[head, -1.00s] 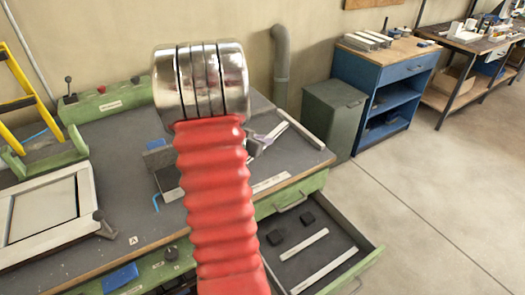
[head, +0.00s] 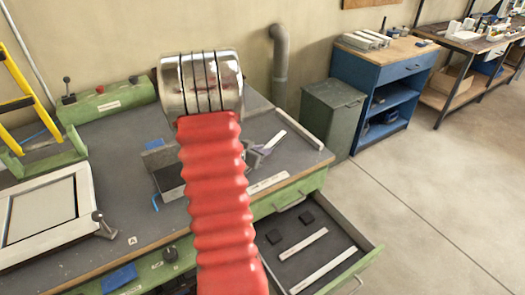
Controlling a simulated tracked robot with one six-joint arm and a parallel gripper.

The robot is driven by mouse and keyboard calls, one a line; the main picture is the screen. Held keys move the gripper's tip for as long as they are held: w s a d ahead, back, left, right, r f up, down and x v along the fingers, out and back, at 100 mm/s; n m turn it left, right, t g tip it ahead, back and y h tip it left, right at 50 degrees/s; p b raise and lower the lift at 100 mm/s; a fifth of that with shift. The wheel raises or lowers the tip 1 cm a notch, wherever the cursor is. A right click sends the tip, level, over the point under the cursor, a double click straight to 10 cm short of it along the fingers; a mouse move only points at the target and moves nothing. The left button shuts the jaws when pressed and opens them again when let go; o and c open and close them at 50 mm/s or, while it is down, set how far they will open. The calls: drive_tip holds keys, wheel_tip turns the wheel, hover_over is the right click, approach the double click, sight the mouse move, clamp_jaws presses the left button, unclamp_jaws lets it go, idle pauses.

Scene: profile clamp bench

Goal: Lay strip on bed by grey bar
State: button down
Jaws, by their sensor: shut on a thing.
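My gripper (head: 256,151) shows only in part behind my red arm, over the right half of the bench. It is shut on a pale strip (head: 274,139), whose free end points up and to the right. Whether the strip touches the bench top is hard to tell. A dark bed (head: 170,181) with a grey bar (head: 160,157) along its back stands left of my arm. My arm hides the right part of both.
An open drawer (head: 348,236) juts out at the front right, holding two pale strips and two black blocks. A framed panel (head: 45,215) lies at the left. A light rail (head: 300,131) edges the bench's right side. A blue cloth (head: 119,278) hangs at the front.

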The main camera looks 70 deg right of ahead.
drive_tip(key=shift+f, duration=0.1)
drive_tip(key=c, duration=1.7)
unclamp_jaws()
drive_tip(key=shift+o, duration=0.2)
drive_tip(key=shift+w+a+r, duration=0.2)
drive_tip(key=shift+a+r, duration=0.2)
drive_tip(key=v, duration=1.1)
